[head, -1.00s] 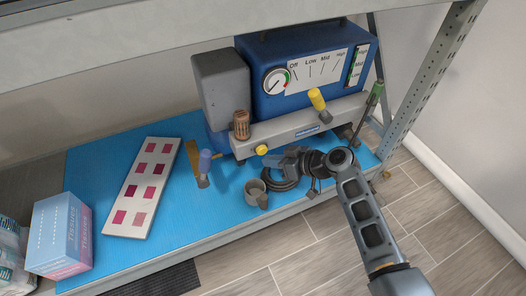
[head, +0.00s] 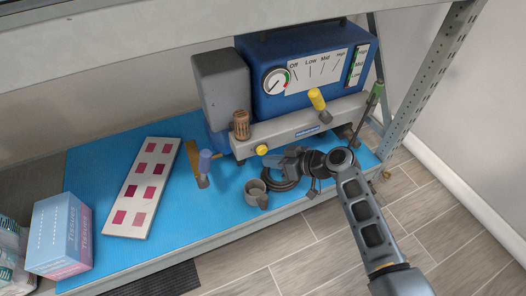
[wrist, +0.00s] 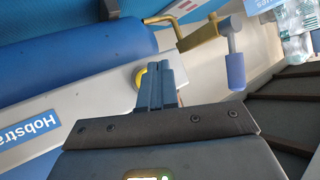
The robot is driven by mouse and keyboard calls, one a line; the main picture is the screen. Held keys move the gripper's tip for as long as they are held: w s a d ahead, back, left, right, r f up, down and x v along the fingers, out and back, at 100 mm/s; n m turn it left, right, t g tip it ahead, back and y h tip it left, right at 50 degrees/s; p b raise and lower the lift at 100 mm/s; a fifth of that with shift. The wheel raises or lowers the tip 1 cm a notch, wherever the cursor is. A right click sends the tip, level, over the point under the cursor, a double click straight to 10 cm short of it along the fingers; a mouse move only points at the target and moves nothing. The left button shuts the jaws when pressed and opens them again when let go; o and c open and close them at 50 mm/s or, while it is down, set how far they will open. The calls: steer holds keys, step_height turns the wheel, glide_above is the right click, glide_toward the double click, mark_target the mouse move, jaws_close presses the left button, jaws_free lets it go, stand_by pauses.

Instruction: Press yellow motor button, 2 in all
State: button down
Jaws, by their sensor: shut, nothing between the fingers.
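The yellow motor button (head: 262,149) is a small round knob on the front of the grey bar of the blue machine. My gripper (head: 278,160) is just right of it in the head view, with its fingers shut and empty. In the wrist view the yellow button (wrist: 139,77) shows at the left edge of my gripper's closed fingertips (wrist: 158,72), which hide part of it. The tips are very close to the button; I cannot tell whether they touch it.
The blue machine (head: 300,65) has a yellow-capped lever (head: 317,99) above the bar. A blue-handled lever (head: 205,163), a brown knob (head: 241,125) and a grey cup (head: 256,193) are near the button. A sample card (head: 143,188) and tissue box (head: 59,235) lie left.

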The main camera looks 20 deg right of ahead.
steer(key=shift+w, duration=0.1)
stand_by(0.3)
steer(key=shift+w+b, duration=0.35)
steer(key=shift+w+b, duration=0.35)
steer(key=shift+w, duration=0.15)
stand_by(0.8)
steer(key=shift+s, duration=0.95)
steer(key=s+p, duration=0.1)
steer(key=s, duration=0.4)
steer(key=shift+p, duration=0.35)
stand_by(0.6)
